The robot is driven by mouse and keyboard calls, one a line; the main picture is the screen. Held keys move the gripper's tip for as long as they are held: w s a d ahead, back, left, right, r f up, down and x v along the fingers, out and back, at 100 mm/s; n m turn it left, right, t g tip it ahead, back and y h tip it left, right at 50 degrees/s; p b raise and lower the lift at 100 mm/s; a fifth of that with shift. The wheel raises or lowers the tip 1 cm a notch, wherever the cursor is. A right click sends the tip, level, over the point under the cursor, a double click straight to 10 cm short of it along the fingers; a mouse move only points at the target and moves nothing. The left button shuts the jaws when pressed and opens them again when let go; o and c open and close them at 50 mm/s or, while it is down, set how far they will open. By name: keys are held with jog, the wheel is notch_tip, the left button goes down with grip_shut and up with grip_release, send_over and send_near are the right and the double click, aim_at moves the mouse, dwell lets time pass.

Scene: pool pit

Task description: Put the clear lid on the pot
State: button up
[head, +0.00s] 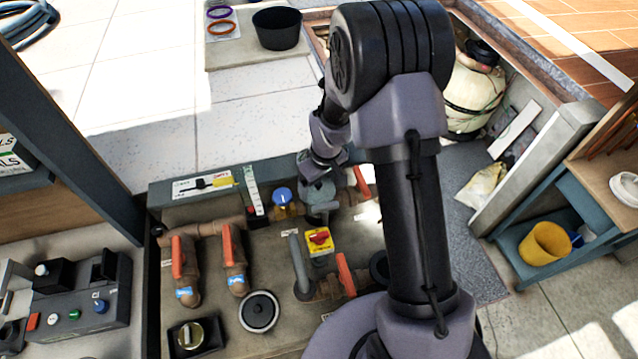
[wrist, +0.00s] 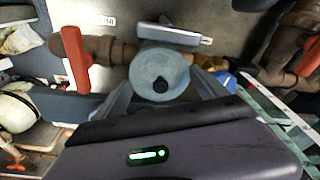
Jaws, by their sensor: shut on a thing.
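My gripper (head: 318,185) is in front of the column-side pipework, low over the pit. It is shut on the clear lid, a round, pale blue-green disc with a dark knob. The lid (wrist: 163,68) shows between the grey fingers in the wrist view, and it also shows below the gripper in the head view (head: 318,194). A dark ring (head: 379,266) is partly hidden behind my arm. I cannot tell for sure which of these is the pot.
Pipes with orange handles (head: 229,245), a blue-capped valve (head: 282,197) and a yellow-red switch (head: 319,240) stand around the gripper. A black tray with a brass part (head: 190,338) sits at front left. A black bucket (head: 277,28) stands on the deck behind.

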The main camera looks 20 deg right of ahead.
jog(key=shift+f, duration=0.2)
jog(key=o, duration=1.3)
notch_tip(320, 180, up, 14)
jog(key=s+p, duration=0.2)
notch_tip(320, 180, up, 9)
jog(key=m+t, duration=0.1)
jog(key=m, duration=0.1)
send_over(323, 193)
jog(key=s+a, duration=0.1)
jog(key=s, duration=0.3)
jog(key=s+a+r+m+t, duration=0.1)
jog(key=s+r+m, duration=0.2)
jog(key=s, duration=0.6)
jog(key=s+a+r+m+t+y, duration=0.1)
jog(key=s+a+r+m+t, duration=0.1)
jog(key=s+r, duration=0.4)
jog(key=s+m, duration=0.1)
jog(key=s, duration=0.2)
jog(key=shift+s+a+r+m, duration=0.15)
jog(key=shift+s+a+m, duration=0.15)
jog(key=shift+m, duration=0.1)
jog(key=shift+w, duration=0.1)
